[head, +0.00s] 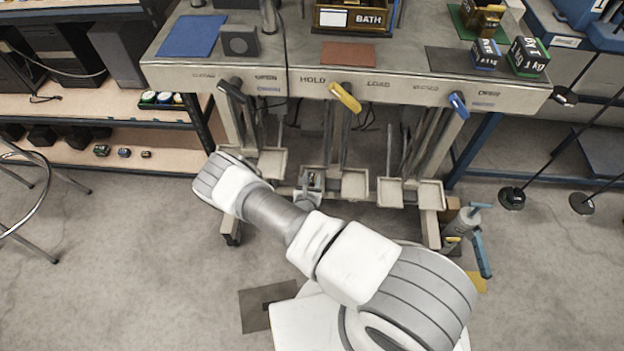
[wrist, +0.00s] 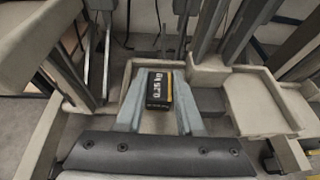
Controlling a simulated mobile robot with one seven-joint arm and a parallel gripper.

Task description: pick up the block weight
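The block weight (wrist: 158,88) is a small dark block with a yellow band and the label "0.25 kg". It sits at one of the low trays under the bench, seen in the wrist view. My gripper (wrist: 160,85) reaches down with its two grey fingers on either side of the block. The fingers lie very close to its sides; whether they press on it I cannot tell. In the head view my gripper (head: 312,180) is small, by the low trays, and the block cannot be made out clearly there.
An empty tray (wrist: 255,105) stands just right of the block. Bench legs and hanging rods rise close around my gripper. The bench (head: 350,92) overhangs the trays, with black, yellow and blue levers on its front. A grey and blue tool (head: 470,230) stands right of the bench.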

